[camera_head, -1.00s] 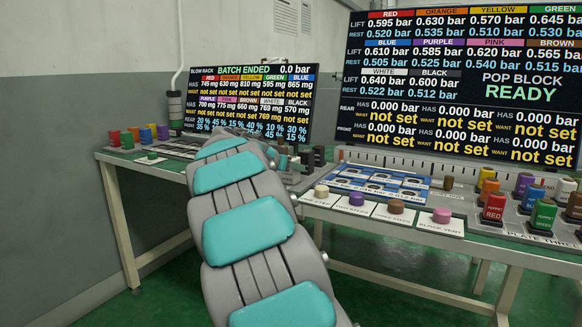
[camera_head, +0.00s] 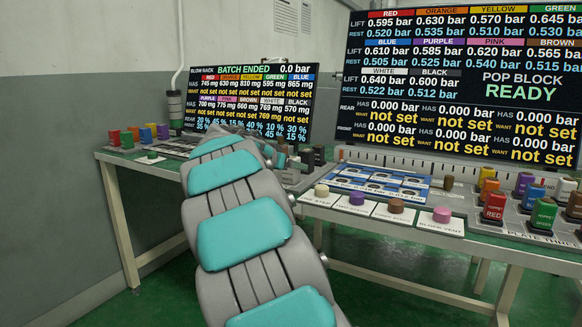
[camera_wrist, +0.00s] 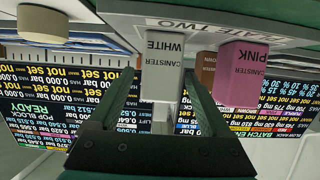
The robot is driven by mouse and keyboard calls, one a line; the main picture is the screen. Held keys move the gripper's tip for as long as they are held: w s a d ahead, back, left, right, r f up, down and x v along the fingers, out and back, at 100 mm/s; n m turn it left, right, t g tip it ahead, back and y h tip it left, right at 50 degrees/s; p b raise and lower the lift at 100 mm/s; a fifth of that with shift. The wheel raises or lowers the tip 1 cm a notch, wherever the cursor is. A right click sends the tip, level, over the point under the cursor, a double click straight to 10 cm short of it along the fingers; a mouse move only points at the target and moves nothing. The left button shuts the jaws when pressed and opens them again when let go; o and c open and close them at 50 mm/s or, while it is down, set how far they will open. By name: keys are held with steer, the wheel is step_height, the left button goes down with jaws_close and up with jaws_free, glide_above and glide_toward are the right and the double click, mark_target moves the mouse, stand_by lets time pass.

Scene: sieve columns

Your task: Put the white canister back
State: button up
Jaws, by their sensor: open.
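The white canister (camera_wrist: 161,72) shows in the wrist view, which is upside down. It stands upright against the rack plate labelled "…ATE TWO" (camera_wrist: 205,22); I cannot tell how deep it sits. My gripper (camera_wrist: 160,98) is open, with one dark green finger on each side of the canister and visible gaps between. A pink canister (camera_wrist: 241,70) and a brown canister (camera_wrist: 206,70) stand beside it on the right. In the head view my arm hides the white canister and my gripper.
Plate three (camera_head: 530,235) with coloured poppets stands at the right of the bench. Several knobs, including a pink one (camera_head: 442,214), line the front edge. More coloured canisters (camera_head: 113,137) stand at the far left. Two screens (camera_head: 250,100) stand behind the bench.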

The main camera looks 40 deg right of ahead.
steer(key=b+v, duration=0.1)
steer(key=v, duration=1)
steer(key=shift+d+f, duration=0.1)
steer(key=s+a+f+n+g+y, duration=0.2)
steer(key=s+a+f+n+y, duration=0.2)
steer(key=s+a+f, duration=0.5)
steer(key=s+a+f+n+g+y, duration=0.2)
steer(key=s+a+f+n+y, duration=0.2)
steer(key=s+a+f, duration=0.5)
steer(key=s+a+f+n+g+y+p, duration=0.1)
steer(key=s+a+f+n+y, duration=0.3)
steer(key=s+a+f, duration=0.5)
steer(key=s+f+n+g, duration=0.1)
steer(key=s+f, duration=0.1)
steer(key=s, duration=0.9)
steer(key=shift+s+a+f+g, duration=0.3)
steer(key=shift+a+f, duration=0.05)
steer(key=shift+a, duration=0.05)
